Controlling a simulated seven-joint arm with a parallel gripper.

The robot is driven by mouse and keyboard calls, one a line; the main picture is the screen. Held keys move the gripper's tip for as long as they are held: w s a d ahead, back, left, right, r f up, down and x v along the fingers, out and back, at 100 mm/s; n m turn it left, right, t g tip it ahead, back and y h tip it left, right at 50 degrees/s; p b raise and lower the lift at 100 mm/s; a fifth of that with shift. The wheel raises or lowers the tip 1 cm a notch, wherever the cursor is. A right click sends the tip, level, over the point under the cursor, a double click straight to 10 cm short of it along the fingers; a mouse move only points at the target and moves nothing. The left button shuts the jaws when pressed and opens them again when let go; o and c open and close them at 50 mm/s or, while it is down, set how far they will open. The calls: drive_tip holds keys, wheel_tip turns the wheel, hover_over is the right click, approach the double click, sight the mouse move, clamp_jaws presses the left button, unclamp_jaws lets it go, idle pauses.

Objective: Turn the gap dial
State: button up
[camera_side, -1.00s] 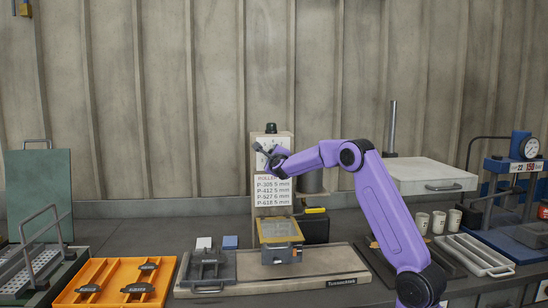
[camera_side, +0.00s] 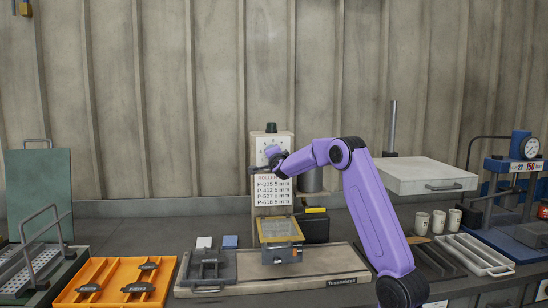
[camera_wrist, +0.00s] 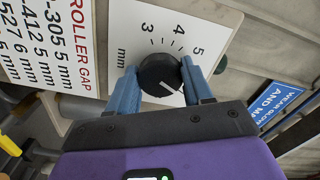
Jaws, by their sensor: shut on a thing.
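The gap dial is a round black knob (camera_wrist: 159,72) with a white line, on a white panel (camera_side: 284,143) on the post. In the wrist view the numerals 3, 4 and 5 and "mm" show around it. The white line points to the lower right, away from these numerals. The scale on that side is hidden by my gripper. My gripper (camera_wrist: 158,75) is shut on the knob, one blue finger on each side. In the side view my gripper (camera_side: 262,168) covers the knob.
A roller gap chart (camera_side: 273,189) hangs just below the dial. A yellow-framed unit (camera_side: 280,230) stands on the base under it. An orange tray (camera_side: 108,283) lies at front left, and a white box (camera_side: 420,176) is at right. A blue sign (camera_wrist: 283,105) shows in the wrist view.

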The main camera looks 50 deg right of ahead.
drive_tip(key=n, duration=0.5)
drive_tip(key=shift+f, duration=0.1)
idle(0.4)
drive_tip(key=o, duration=1)
drive_tip(key=shift+o, duration=0.2)
drive_tip(key=v, duration=1.7)
drive_tip(key=shift+s, duration=0.2)
drive_tip(key=shift+w+a, duration=0.1)
drive_tip(key=shift+a, duration=0.1)
